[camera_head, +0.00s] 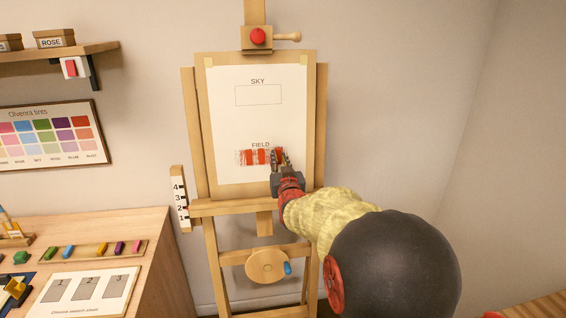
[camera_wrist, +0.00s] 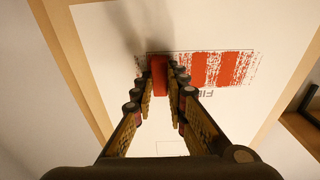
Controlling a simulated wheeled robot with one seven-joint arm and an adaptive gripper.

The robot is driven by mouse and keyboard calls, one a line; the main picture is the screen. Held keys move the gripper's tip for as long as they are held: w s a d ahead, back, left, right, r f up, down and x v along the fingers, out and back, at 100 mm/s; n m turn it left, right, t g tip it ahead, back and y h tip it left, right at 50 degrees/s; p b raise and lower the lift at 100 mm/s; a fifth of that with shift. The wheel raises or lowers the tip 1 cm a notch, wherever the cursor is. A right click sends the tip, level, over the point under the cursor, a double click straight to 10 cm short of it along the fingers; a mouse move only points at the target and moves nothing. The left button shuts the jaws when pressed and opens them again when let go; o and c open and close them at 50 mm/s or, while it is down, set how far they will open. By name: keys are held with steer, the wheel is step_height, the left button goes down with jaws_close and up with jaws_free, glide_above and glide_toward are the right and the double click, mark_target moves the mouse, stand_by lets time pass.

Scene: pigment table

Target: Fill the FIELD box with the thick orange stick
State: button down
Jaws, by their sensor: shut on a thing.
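The FIELD box (camera_head: 249,157) is a thin outlined rectangle low on the white paper (camera_head: 225,122) on the easel. Several orange-red vertical bands and speckled streaks cover much of it, with pale gaps between. The box also shows upside down in the wrist view (camera_wrist: 213,69). My gripper (camera_head: 284,159) is at the right end of the box, shut on a thick orange-red stick (camera_wrist: 159,75). The stick stands out between the fingertips at the box's left end in the wrist view. Whether its tip touches the paper cannot be told. In the head view my fingers hide the stick and the box's right end.
The empty SKY box (camera_head: 259,95) is higher on the paper. A red knob (camera_head: 258,36) tops the easel (camera_head: 321,120), and its ledge (camera_head: 240,207) runs below the paper. A table (camera_head: 150,222) at left holds a tray of coloured sticks (camera_head: 95,250) and a numbered sheet (camera_head: 85,292).

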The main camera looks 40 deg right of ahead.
mark_target(241, 157)
steer(key=shift+w+a+b, duration=0.25)
steer(key=shift+w+a, duration=0.3)
steer(key=shift+a, duration=0.35)
steer(key=shift+w+a+b, duration=0.25)
steer(key=shift+w+a, duration=0.25)
steer(key=shift+a, duration=0.4)
steer(key=shift+w+a, duration=0.7)
steer(key=shift+a, duration=0.3)
steer(key=shift+w+a, duration=0.4)
steer(key=shift+a, duration=0.25)
steer(key=shift+w+a, duration=0.35)
steer(key=shift+a, duration=0.3)
steer(key=shift+a, duration=0.1)
steer(key=shift+w+a+p, duration=0.35)
steer(key=shift+w+a, duration=0.35)
steer(key=shift+a, duration=0.3)
steer(key=v, duration=0.7)
steer(key=shift+r, duration=0.55)
